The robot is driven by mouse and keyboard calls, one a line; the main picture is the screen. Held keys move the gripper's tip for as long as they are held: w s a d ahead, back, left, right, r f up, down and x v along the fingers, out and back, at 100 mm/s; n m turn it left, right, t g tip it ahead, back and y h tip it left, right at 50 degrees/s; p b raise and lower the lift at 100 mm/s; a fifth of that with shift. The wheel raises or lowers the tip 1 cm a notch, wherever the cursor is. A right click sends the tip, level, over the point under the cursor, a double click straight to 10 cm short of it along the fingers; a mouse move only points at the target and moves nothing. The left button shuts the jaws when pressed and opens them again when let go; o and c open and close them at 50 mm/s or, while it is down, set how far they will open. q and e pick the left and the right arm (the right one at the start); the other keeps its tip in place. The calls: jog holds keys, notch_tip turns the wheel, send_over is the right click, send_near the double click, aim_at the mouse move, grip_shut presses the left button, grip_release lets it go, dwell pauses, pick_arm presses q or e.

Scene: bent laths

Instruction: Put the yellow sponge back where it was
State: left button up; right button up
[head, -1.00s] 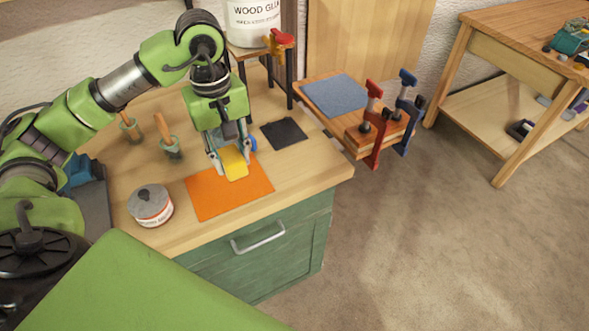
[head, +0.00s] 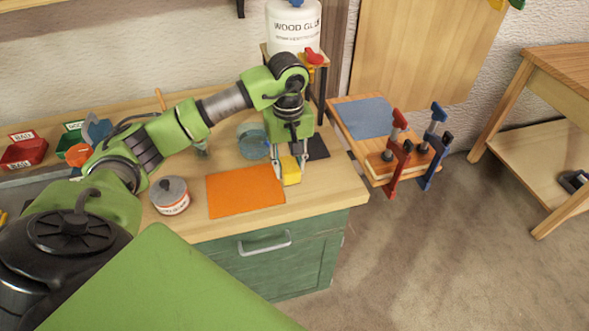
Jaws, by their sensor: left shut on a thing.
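The yellow sponge (head: 291,171) is between the fingers of my left gripper (head: 291,172), which is shut on it. The sponge is at the right edge of the orange mat (head: 240,192), beside the dark grey mat (head: 314,148). I cannot tell whether the sponge touches the bench or hangs just above it. My right gripper is not in view.
A tin (head: 170,196) stands left of the orange mat. A blue-tinted round item (head: 252,141) is behind my gripper. The wood glue tub (head: 293,27) is at the back. Clamps (head: 397,155) grip boards on the right. Bins (head: 23,151) stand far left.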

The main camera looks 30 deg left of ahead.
aim_at(294, 176)
pick_arm(q)
jog(key=shift+w+f, duration=0.9)
jog(key=shift+f, duration=0.15)
notch_tip(294, 176, down, 3)
jog(key=shift+w+r+p, duration=0.1)
jog(key=shift+w+p, duration=0.05)
jog(key=shift+p, duration=1.05)
jog(key=shift+f, duration=0.3)
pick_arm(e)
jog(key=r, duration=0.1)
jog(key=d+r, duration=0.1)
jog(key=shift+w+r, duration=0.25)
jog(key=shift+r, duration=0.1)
pick_arm(q)
jog(key=shift+f, duration=0.1)
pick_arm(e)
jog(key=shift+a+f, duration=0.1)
pick_arm(q)
jog(key=shift+f+b, duration=0.1)
jog(key=shift+b, duration=0.25)
jog(key=o, duration=1)
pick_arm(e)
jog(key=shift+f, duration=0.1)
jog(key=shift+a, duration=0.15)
